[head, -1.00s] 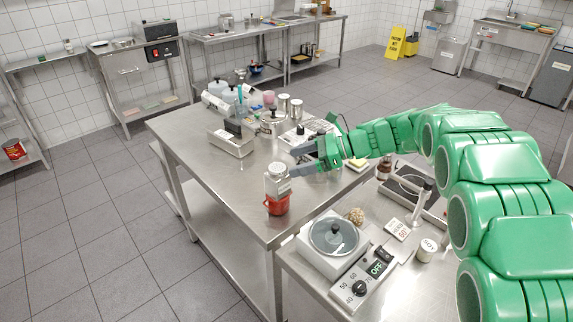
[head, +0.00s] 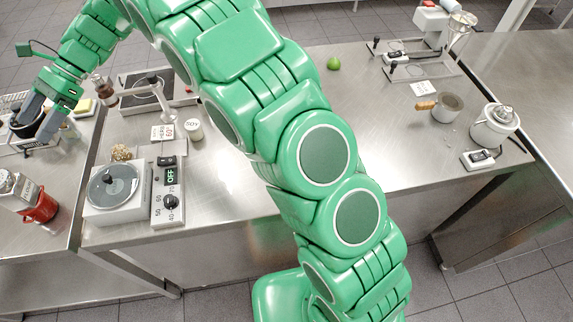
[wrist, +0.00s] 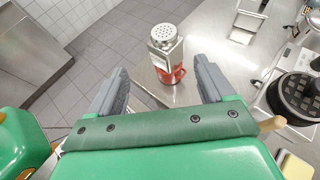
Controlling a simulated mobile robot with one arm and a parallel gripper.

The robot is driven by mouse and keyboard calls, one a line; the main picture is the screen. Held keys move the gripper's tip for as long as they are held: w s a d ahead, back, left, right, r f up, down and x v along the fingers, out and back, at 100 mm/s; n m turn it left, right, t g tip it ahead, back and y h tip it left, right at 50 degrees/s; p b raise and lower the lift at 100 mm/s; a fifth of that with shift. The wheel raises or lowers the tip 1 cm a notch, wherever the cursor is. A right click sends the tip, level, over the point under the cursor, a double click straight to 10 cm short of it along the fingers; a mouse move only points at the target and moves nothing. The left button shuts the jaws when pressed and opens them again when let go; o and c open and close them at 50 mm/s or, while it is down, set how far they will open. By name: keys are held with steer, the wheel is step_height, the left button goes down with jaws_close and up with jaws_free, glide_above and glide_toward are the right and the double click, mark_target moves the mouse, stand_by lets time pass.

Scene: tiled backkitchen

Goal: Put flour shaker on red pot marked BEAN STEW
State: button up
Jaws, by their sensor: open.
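The flour shaker (head: 18,188), a metal shaker with a perforated top, stands on the red pot (head: 42,207) at the left edge of the head view. In the wrist view the shaker (wrist: 165,48) shows upright above the red pot (wrist: 174,75), between and beyond my fingers. The pot's marking cannot be read, and much of its top is hidden by the shaker. My gripper (head: 48,118) is open and empty, apart from the shaker and behind it in the head view. In the wrist view its two fingers (wrist: 160,68) are spread wide.
A lidded appliance (head: 113,187) with a dial panel (head: 168,190) stands right of the pot. A small pot (head: 446,107), a white cooker (head: 494,125) and a green lime (head: 334,63) stand on the right counter.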

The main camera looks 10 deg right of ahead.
steer(key=s+d+r+n+t+h, duration=0.1)
steer(key=s+d+n+t+h, duration=0.15)
steer(key=d, duration=1.35)
steer(key=s+d+r+n+t+h, duration=0.1)
steer(key=s+d+t+h, duration=0.2)
steer(key=d, duration=1.3)
steer(key=s+d+f+n+t+h, duration=0.1)
steer(key=s+d+n+h, duration=0.1)
steer(key=s+d, duration=0.8)
steer(key=s+d+f+n+t+h, duration=0.1)
steer(key=s+d+f+n+h, duration=0.1)
steer(key=s+d, duration=0.8)
steer(key=d+n, duration=0.1)
steer(key=d, duration=0.3)
steer(key=shift+s+d+f, duration=0.25)
steer(key=shift+s+d, duration=0.05)
